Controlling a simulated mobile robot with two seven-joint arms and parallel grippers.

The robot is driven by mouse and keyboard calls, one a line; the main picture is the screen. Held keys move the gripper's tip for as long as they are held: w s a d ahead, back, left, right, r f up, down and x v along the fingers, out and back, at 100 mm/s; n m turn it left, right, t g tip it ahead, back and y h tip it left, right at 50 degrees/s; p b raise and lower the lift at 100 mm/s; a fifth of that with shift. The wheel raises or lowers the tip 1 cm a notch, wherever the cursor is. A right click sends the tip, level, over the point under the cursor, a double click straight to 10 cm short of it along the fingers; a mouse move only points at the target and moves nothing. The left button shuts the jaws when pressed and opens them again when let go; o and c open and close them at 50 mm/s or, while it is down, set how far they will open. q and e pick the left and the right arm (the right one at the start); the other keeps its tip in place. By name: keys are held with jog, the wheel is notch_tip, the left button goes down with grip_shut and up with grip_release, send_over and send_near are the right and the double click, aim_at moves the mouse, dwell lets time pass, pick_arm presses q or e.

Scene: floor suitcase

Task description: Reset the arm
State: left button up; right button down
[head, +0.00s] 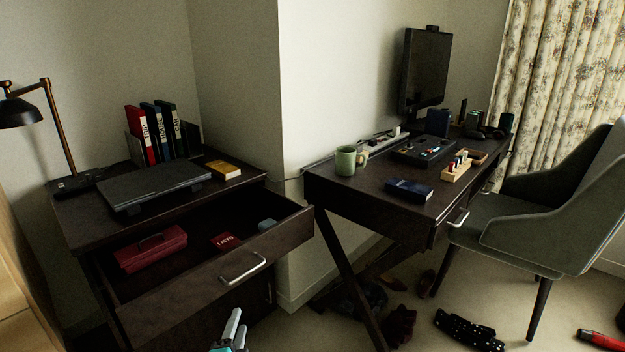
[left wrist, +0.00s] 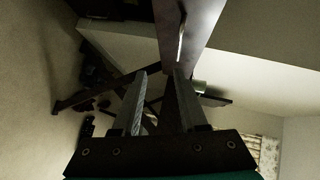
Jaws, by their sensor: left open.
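My left gripper (head: 232,330) shows at the bottom of the head view, below the open drawer's front. In the left wrist view its two fingers (left wrist: 160,98) stand apart with nothing between them. The wrist view is tilted and shows the drawer front with its handle (left wrist: 181,38) beyond the fingers, and a desk leg to the left. The left gripper looks apart from the drawer. My right gripper is in neither view.
The dark cabinet's drawer (head: 205,292) is open, holding a red box (head: 150,250) and a red book (head: 225,242). A desk (head: 375,185) stands right of it, with a chair (head: 550,215) beside. Shoes and a black item (head: 468,331) lie on the floor.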

pick_arm(q)
jog(key=s+a+f+n+g+p, duration=0.1)
jog(key=s+f+n+g+p, duration=0.5)
jog(key=s+f, duration=1.1)
jog(key=s+a+f+n+g+p, duration=0.2)
jog(key=s+f+n+g, duration=0.1)
jog(key=s, duration=0.9)
jog(key=s+a+f+n+g+p, duration=0.1)
jog(key=s+f+n+g+p, duration=0.1)
jog(key=s, duration=1)
notch_tip(320, 180, down, 3)
jog(key=shift+a+f+n+g+h, duration=0.1)
jog(key=shift+a+n+g+h, duration=0.3)
jog(key=shift+n+g, duration=0.5)
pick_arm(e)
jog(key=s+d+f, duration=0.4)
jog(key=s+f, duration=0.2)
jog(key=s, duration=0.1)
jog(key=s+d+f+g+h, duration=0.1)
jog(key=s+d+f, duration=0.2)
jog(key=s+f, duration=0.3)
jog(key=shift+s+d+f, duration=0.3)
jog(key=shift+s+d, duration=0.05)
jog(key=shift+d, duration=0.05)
